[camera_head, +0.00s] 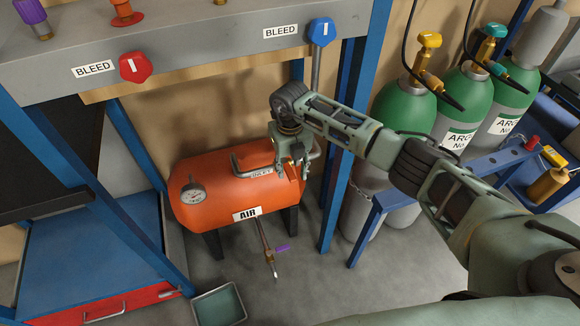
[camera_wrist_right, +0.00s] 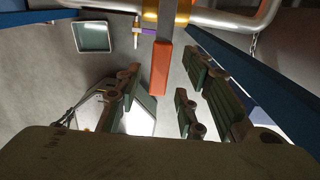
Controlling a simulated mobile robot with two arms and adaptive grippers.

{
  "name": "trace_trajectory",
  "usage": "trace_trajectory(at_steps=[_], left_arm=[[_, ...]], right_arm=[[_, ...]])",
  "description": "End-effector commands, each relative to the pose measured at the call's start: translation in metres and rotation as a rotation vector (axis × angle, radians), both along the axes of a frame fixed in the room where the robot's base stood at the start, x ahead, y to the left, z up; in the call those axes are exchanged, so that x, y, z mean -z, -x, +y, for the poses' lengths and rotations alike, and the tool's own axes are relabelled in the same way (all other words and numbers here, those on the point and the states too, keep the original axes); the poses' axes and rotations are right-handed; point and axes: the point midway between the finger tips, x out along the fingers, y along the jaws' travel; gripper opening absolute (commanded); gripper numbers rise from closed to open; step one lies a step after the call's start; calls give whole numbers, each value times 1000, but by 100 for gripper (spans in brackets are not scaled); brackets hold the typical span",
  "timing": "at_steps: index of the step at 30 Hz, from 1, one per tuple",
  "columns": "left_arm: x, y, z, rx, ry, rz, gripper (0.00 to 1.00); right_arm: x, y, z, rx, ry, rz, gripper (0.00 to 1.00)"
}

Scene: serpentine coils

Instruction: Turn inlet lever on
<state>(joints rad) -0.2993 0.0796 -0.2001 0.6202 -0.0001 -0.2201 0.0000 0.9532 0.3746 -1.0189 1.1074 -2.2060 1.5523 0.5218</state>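The orange air tank (camera_head: 225,200) stands on the floor below the bench frame, with a gauge at its left end. A label that seems to read INLET (camera_head: 261,173) is on its upper right, near a bent pipe. In the right wrist view an orange lever (camera_wrist_right: 160,68) extends from a brass fitting on a metal pipe; I take it as the inlet lever. My right gripper (camera_head: 292,172) is over the tank's right end, pointing down. In the wrist view its fingers (camera_wrist_right: 158,100) are apart, with the lever's end between or just beyond them; contact is not clear. My left gripper is out of view.
A purple-handled drain valve (camera_head: 282,248) hangs below the tank, with a tray (camera_head: 219,305) on the floor. A blue post (camera_head: 341,180) stands close to the right of the gripper. Green argon cylinders (camera_head: 458,105) are at the right. Red and blue BLEED knobs are above.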

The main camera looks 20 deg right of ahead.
Motion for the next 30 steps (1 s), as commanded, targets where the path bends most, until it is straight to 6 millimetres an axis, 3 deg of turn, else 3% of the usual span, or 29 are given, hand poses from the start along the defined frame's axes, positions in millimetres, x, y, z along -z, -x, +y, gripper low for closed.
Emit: trace_trajectory(at_steps=[8,21,30], left_arm=[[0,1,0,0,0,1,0],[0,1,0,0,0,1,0],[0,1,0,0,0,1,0]], right_arm=[[3,0,1,0,-1,-1,36],[3,0,1,0,-2,-1,0],[3,0,1,0,-2,-1,0]])
